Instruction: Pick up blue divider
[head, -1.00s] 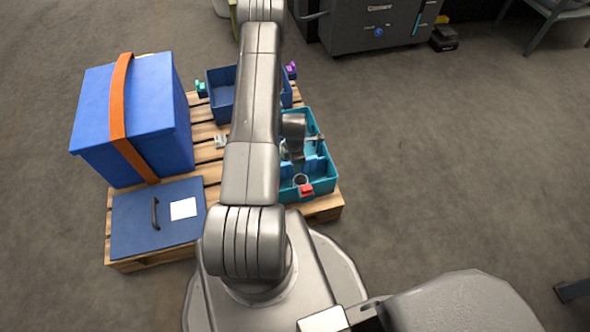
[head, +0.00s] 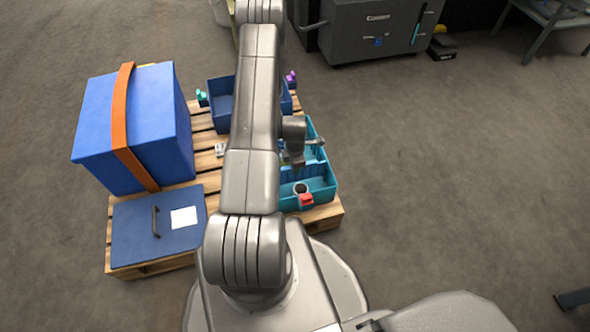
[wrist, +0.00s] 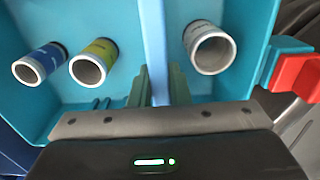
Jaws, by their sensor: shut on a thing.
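The blue divider (wrist: 154,45) is a light blue upright strip inside the teal crate (wrist: 262,25) in the wrist view. My gripper (wrist: 158,84) is shut on it, one greenish finger on each side of its near end. The divider stands between a white-ringed tube (wrist: 208,48) on the right and two tubes on the left, one blue-labelled (wrist: 40,64) and one yellow-labelled (wrist: 94,62). In the head view my arm hides part of the teal crate (head: 332,190), and I cannot make out the divider's full length.
A red latch (head: 306,199) sits on the crate's near wall. To the left on the pallet (head: 204,130) are a dark blue bin (head: 219,88), a big blue box (head: 130,130) with an orange strap, and a flat blue lid (head: 140,230).

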